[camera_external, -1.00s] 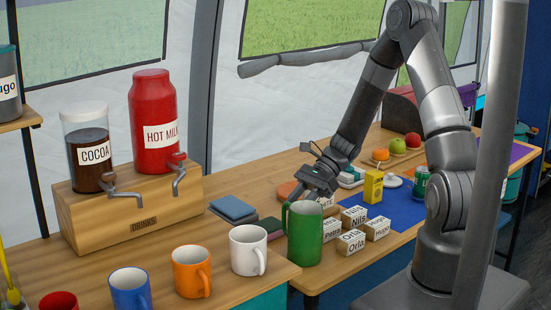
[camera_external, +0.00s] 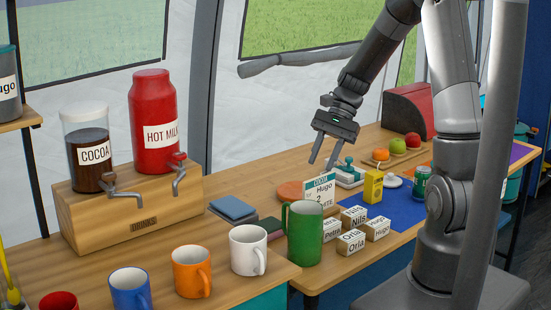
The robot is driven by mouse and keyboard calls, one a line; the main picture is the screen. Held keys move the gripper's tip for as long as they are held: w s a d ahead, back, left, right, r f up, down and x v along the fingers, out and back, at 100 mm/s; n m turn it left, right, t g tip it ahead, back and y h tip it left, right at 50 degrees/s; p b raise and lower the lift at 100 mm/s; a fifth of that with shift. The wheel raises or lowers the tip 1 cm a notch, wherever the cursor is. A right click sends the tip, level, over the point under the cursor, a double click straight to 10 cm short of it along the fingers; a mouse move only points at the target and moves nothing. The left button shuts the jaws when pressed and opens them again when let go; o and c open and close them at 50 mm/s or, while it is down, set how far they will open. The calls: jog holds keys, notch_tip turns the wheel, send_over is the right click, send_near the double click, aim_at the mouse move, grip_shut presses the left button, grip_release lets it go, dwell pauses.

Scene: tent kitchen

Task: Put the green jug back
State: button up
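The green jug (camera_external: 305,236) stands upright near the front edge of the wooden table, right of the white mug. Its handle points left. My gripper (camera_external: 323,151) is above and behind the jug, clear of it, with its fingers pointing down. The two fingers are apart and nothing shows between them.
Several name blocks (camera_external: 351,242) sit right of the jug, with a yellow box (camera_external: 373,187) behind them. The white mug (camera_external: 248,250), orange mug (camera_external: 191,271) and blue mug (camera_external: 130,289) line the counter at left. Drink dispensers stand on a wooden block (camera_external: 131,209).

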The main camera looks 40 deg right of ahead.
jog(key=s+a+r+n+t+h, duration=0.2)
jog(key=s+r+n+t+h, duration=0.4)
jog(key=s+r+n, duration=0.6)
jog(key=s+r+h, duration=0.1)
jog(key=s+r, duration=0.2)
jog(key=shift+s+r+n, duration=0.3)
jog(key=shift+r, duration=0.1)
